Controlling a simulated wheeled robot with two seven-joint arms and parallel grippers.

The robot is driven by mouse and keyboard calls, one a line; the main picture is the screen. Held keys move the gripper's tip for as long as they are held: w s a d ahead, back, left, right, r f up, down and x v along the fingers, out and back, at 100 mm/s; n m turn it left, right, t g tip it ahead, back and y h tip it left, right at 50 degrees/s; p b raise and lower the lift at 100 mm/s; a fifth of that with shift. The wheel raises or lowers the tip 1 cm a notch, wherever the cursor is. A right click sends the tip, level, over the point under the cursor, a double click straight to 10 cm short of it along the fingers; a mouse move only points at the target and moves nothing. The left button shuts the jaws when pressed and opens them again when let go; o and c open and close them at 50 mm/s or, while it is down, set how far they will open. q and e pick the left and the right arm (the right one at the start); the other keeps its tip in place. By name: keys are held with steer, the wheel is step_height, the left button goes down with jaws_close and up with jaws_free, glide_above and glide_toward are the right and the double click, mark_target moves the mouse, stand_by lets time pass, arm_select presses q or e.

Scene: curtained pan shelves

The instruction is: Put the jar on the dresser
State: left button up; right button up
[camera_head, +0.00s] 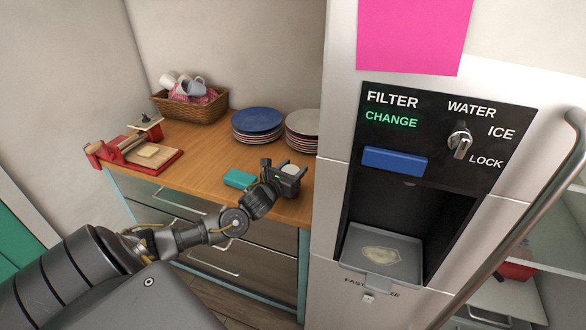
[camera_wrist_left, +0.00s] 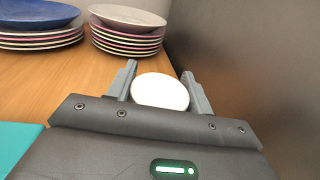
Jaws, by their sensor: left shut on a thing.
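The jar shows as a pale round top between my left gripper's fingers in the wrist view (camera_wrist_left: 160,91); its lower body is hidden. In the head view its pale top (camera_head: 293,168) shows at the gripper. My left gripper (camera_head: 288,175) is shut on the jar, over the right front part of the dresser's wooden top (camera_head: 205,165). I cannot tell whether the jar's base touches the wood. My right gripper is in neither view.
A teal box (camera_head: 239,179) lies left of the gripper. Blue plates (camera_head: 257,122) and pale plates (camera_head: 303,125) stand stacked behind. A wicker basket (camera_head: 190,106) and a red-framed board (camera_head: 135,152) are farther left. The fridge (camera_head: 337,190) closes off the right side.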

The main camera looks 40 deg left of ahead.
arm_select(q)
steer(key=shift+f, duration=0.2)
stand_by(0.5)
steer(key=o, duration=1.5)
steer(key=shift+c, duration=0.2)
steer(key=shift+f, duration=0.1)
steer(key=s, duration=0.3)
steer(key=s+d+b, duration=0.1)
steer(key=s, duration=0.2)
steer(key=s+b, duration=0.1)
steer(key=s, duration=0.2)
steer(key=shift+s+d+r, duration=0.15)
steer(key=shift+r, duration=0.05)
steer(key=shift+s+d+r+b, duration=0.1)
steer(key=shift+s+r+b, duration=0.15)
steer(key=shift+s, duration=0.5)
jaws_close()
